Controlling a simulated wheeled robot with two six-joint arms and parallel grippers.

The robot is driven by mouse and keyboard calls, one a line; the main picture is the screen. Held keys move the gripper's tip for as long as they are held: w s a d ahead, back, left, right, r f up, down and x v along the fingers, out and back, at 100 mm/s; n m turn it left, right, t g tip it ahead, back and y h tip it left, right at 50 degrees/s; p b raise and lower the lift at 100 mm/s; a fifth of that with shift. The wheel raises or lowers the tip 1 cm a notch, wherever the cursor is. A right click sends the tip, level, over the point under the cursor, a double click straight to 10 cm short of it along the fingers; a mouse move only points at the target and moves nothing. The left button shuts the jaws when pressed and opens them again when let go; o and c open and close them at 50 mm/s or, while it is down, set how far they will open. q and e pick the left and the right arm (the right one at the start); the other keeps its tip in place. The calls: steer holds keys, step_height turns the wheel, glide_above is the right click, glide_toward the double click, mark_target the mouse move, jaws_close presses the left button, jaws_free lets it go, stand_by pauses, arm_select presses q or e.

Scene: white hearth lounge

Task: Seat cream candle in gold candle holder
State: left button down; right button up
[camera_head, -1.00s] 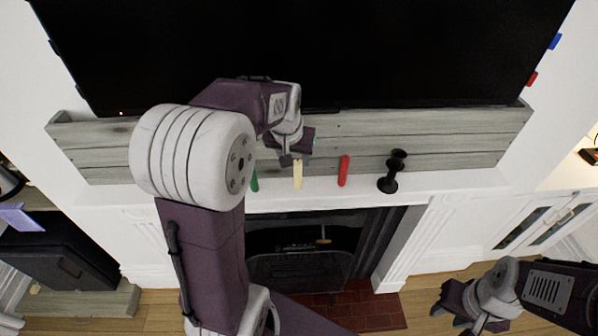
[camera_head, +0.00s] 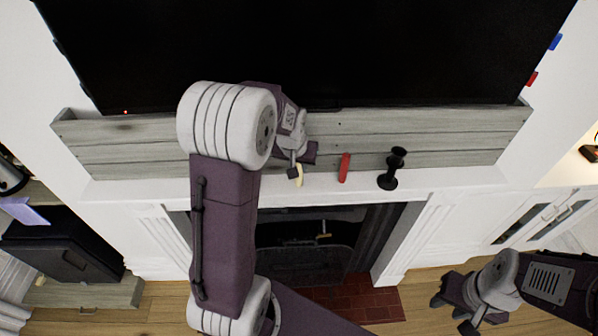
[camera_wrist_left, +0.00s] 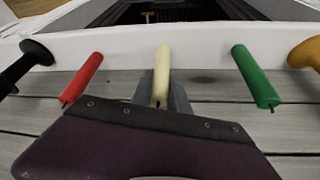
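The cream candle (camera_head: 299,174) is on the white mantel, partly covered by my left gripper (camera_head: 296,170). In the left wrist view the cream candle (camera_wrist_left: 162,72) lies in line with the middle of the gripper, against a grey finger. Whether the fingers are closed on it is not clear. The gold candle holder (camera_wrist_left: 305,52) shows at the right edge of the left wrist view, cut off by the frame; in the head view my left arm hides it. My right gripper (camera_head: 455,308) is open and empty, low at the right, away from the mantel.
A red candle (camera_head: 344,167) and a black holder (camera_head: 393,168) stand to the right on the mantel (camera_head: 440,180). A green candle (camera_wrist_left: 257,76) stands between the cream candle and the gold holder. A grey wooden board (camera_head: 440,135) and a dark screen (camera_head: 300,50) are behind.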

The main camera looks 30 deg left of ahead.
arm_select(q)
steer(key=shift+w, duration=0.1)
steer(key=shift+r, duration=0.15)
steer(key=r, duration=0.1)
steer(key=r+b, duration=0.1)
steer(key=r, duration=0.2)
steer(key=shift+d, duration=0.25)
steer(key=d+r+b, duration=0.2)
steer(key=d+r, duration=0.4)
steer(key=d, duration=0.4)
steer(key=s+f+m+b, duration=0.1)
steer(key=s+f+b, duration=0.2)
steer(key=f, duration=0.8)
steer(key=s+f+m+h+b, duration=0.1)
steer(key=s+f+b, duration=0.2)
steer(key=f, duration=0.9)
steer(key=shift+s+a+m, duration=0.2)
steer(key=shift+a+m, duration=0.15)
steer(key=shift+m, duration=0.05)
